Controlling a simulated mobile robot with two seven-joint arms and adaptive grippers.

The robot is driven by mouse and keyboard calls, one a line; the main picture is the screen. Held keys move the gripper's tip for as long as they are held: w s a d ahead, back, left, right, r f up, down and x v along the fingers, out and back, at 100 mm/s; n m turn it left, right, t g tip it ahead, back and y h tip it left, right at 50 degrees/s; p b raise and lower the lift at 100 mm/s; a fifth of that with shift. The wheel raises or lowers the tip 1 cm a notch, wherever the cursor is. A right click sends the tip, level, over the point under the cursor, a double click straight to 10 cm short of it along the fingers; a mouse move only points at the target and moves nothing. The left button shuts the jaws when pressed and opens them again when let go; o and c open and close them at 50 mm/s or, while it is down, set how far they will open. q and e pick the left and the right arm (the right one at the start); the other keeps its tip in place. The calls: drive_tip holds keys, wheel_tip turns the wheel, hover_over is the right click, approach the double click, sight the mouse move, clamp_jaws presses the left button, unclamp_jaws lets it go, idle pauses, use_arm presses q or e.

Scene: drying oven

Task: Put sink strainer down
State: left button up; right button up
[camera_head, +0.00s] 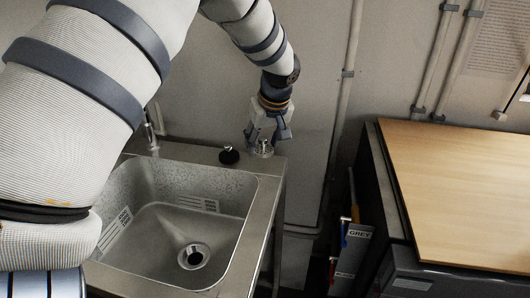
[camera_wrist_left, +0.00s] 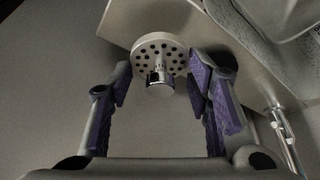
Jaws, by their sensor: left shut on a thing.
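The sink strainer (camera_head: 264,151) is a small metal disc with a knob, at the back right corner of the steel sink rim. In the left wrist view the strainer (camera_wrist_left: 160,52) shows as a pale round plate with holes and a shiny knob, between the fingers. My left gripper (camera_head: 268,137) points down at that corner and is shut on the strainer; its fingers also show in the wrist view (camera_wrist_left: 160,88). The strainer is at the rim surface; whether it rests fully on it I cannot tell. My right gripper is not in view.
A black plug (camera_head: 229,156) sits on the sink rim just left of the strainer. The sink basin (camera_head: 170,240) has an open drain (camera_head: 194,257). A faucet (camera_head: 151,135) stands at the back left. A wooden-topped cabinet (camera_head: 470,190) is to the right, beyond a gap.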

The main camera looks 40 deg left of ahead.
sight(264, 151)
use_arm(q)
wheel_tip(264, 151, down, 3)
drive_tip(key=shift+f, duration=0.1)
drive_tip(key=shift+s+r, duration=0.1)
drive_tip(key=shift+r, duration=0.1)
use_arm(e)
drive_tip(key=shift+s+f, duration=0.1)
use_arm(q)
drive_tip(key=shift+f, duration=0.1)
drive_tip(key=o, duration=1.2)
drive_tip(key=shift+f, duration=0.1)
drive_tip(key=shift+c, duration=0.2)
drive_tip(key=p+v, duration=0.1)
drive_tip(key=v, duration=1.1)
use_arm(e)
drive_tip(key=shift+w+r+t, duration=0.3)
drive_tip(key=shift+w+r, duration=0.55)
